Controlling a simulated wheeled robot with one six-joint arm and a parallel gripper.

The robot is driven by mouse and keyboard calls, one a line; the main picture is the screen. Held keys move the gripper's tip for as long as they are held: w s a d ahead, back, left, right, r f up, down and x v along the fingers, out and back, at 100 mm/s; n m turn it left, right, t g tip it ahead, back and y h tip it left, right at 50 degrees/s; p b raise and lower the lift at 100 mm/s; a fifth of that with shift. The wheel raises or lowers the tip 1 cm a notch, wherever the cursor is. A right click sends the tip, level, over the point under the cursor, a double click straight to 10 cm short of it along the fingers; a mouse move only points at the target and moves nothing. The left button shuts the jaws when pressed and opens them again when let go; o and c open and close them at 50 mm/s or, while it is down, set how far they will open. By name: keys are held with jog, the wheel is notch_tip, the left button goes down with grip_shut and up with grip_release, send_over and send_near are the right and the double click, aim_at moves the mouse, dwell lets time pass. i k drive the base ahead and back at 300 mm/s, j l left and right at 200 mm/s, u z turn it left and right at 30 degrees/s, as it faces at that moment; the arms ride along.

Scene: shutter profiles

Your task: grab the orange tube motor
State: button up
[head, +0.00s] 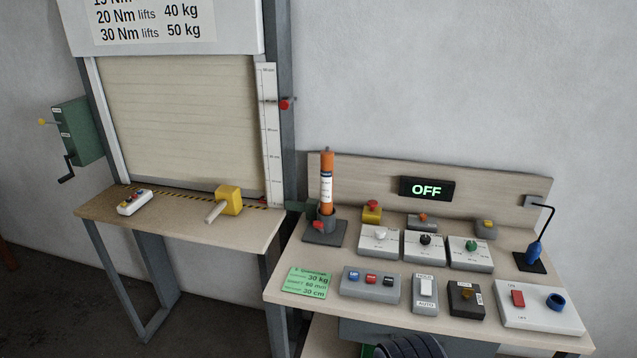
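The orange tube motor (327,170) stands upright at the back left of the right-hand workbench. It has a white label around its middle and a dark tip. Its lower end sits in a grey round holder (325,222) with a red knob, on a dark square base plate (325,234). The upper part of the tube is uncovered; the bottom end is hidden inside the holder. My gripper is not in view.
Several switch boxes, including a three-button box (371,284), crowd the right workbench (330,262). A green card (307,282) lies at its front left. An OFF display (427,189) is on the back panel. A yellow-headed mallet (229,200) lies on the left bench.

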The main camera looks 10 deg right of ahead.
aim_at(326, 157)
jog(key=i+j+z, duration=0.2)
jog(key=i+z, duration=0.2)
jog(key=i+j+z, duration=0.3)
jog(key=z, duration=0.15)
jog(key=i+j+z, duration=0.4)
jog(key=k, duration=0.1)
